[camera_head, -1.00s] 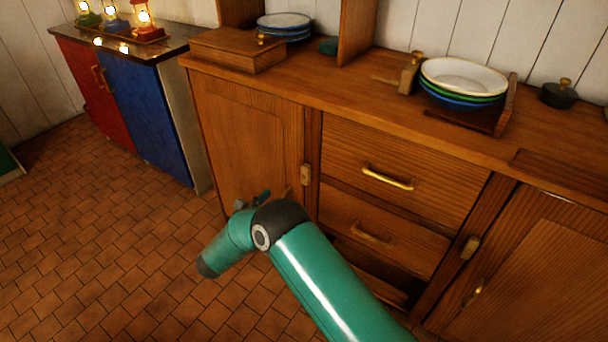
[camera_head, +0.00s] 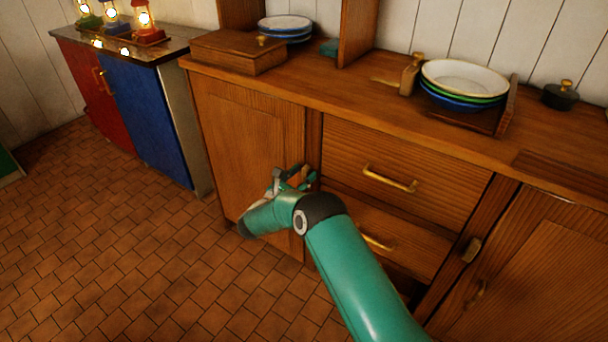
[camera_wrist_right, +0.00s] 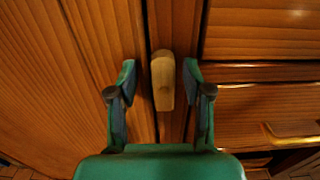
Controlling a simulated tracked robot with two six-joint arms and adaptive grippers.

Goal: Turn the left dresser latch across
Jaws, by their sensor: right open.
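The left dresser latch, a small pale wooden turn-piece, stands lengthwise on the post between the left door and the drawers in the wrist view (camera_wrist_right: 163,82). In the head view my gripper largely covers it. My right gripper (camera_head: 296,177) is at the left door's edge; its teal fingers also show in the wrist view (camera_wrist_right: 160,73). They are open, one on each side of the latch, with a visible gap on both sides. The left dresser door (camera_head: 245,135) looks closed. My left gripper is out of view.
A second latch (camera_head: 471,249) sits on the right post beside the right door (camera_head: 545,265). Brass drawer handles (camera_head: 390,180) stick out right of my gripper. Stacked plates (camera_head: 463,78) and a wooden box (camera_head: 238,52) stand on the top. The tiled floor at left is clear.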

